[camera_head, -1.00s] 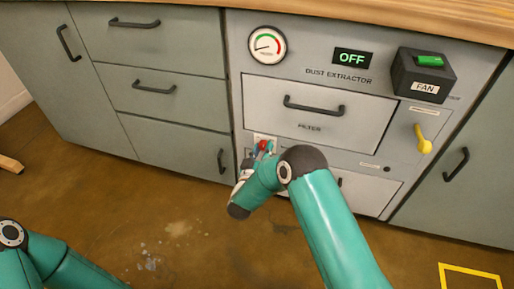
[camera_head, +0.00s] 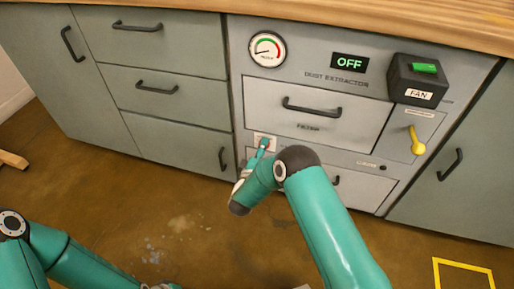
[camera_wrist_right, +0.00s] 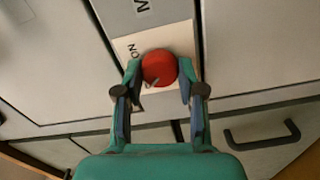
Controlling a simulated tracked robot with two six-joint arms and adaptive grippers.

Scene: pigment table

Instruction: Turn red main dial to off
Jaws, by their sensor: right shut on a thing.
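The red main dial (camera_wrist_right: 160,66) is round and sits on a pale plate on the dust extractor's front. In the wrist view the letters "ON" show on the plate at its left, and a short pale mark shows on the dial's lower part. My right gripper (camera_wrist_right: 160,78) is shut on the dial, one finger on each side. In the head view this gripper (camera_head: 263,149) covers most of the dial. A display (camera_head: 350,63) reads OFF in green.
The filter drawer (camera_head: 311,123) with a black handle is just above the dial. A gauge (camera_head: 267,49), a black fan box (camera_head: 417,79) with a green switch and a yellow lever (camera_head: 416,141) are also on the panel. Grey drawers stand at left; the floor in front is largely clear.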

